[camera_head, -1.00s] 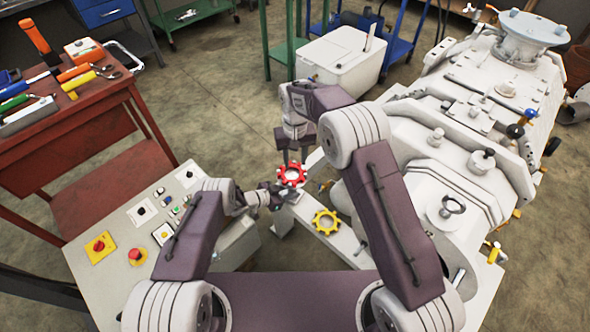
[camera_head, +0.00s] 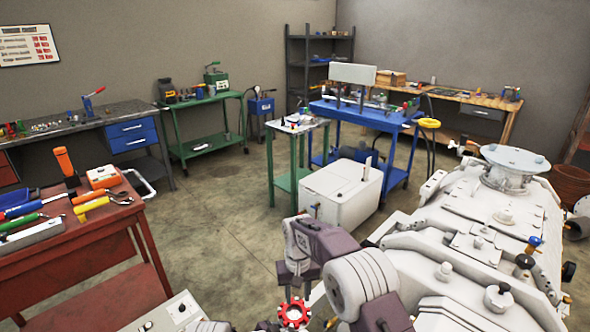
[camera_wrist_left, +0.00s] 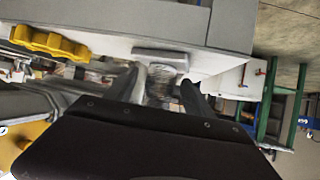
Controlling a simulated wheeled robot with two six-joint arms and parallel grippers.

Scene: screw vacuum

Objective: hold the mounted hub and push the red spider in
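The red spider (camera_head: 294,313), a toothed ring, shows at the bottom of the head view, below my right gripper (camera_head: 294,291). The right fingers point down with a gap between them, and their tips meet the spider's far side. They look shut on it. In the left wrist view the mounted hub (camera_wrist_left: 163,86) is a ribbed grey metal piece between the fingers of my left gripper (camera_wrist_left: 164,92), which look closed on it from both sides. The head view cuts off most of the left gripper. The contact between spider and hub is hidden.
The large pale vacuum pump (camera_head: 470,250) fills the right side. A red tool table (camera_head: 75,240) stands at left, a white box (camera_head: 335,195) behind. Open floor lies between.

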